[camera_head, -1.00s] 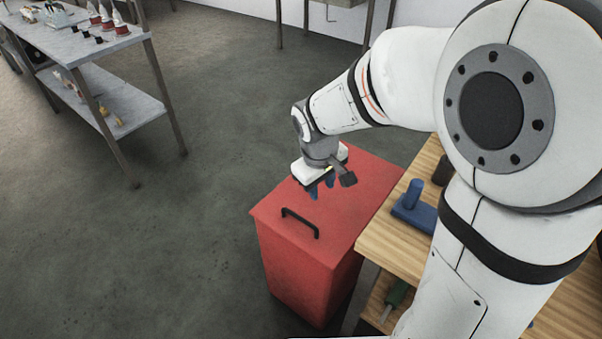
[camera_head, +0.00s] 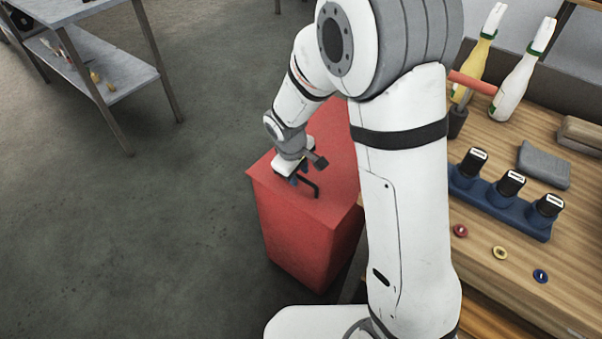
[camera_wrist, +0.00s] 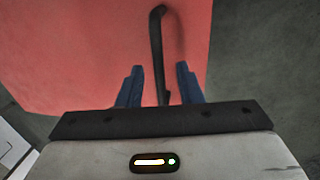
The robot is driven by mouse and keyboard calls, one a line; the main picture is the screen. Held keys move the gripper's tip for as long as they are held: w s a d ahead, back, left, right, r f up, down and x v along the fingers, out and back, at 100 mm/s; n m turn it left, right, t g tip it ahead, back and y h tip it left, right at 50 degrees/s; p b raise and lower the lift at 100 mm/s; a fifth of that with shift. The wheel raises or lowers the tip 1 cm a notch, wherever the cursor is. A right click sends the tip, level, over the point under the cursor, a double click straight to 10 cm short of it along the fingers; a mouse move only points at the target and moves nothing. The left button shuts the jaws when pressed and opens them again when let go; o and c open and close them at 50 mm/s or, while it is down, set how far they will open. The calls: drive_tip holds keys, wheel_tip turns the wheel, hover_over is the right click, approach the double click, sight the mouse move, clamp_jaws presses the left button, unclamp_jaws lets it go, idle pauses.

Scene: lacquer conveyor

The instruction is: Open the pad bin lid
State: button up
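The pad bin is a red box (camera_head: 303,231) with a flat red lid (camera_head: 335,150), which is closed. A black bar handle (camera_head: 312,188) stands near the lid's front edge. My gripper (camera_head: 297,180) is over the handle, pointing down. In the wrist view, the two blue fingers of my gripper (camera_wrist: 159,88) are apart, with the black handle (camera_wrist: 157,50) running between them. There is a gap between the handle and each finger. My gripper partly hides the handle in the head view.
A wooden workbench (camera_head: 545,170) stands right of the bin, with a blue holder (camera_head: 500,207) of black-capped items, several small coloured rings and two bottles (camera_head: 520,80). A grey shelf (camera_head: 105,62) is at the back left. The floor (camera_head: 150,240) left of the bin is clear.

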clamp_jaws()
idle(0.4)
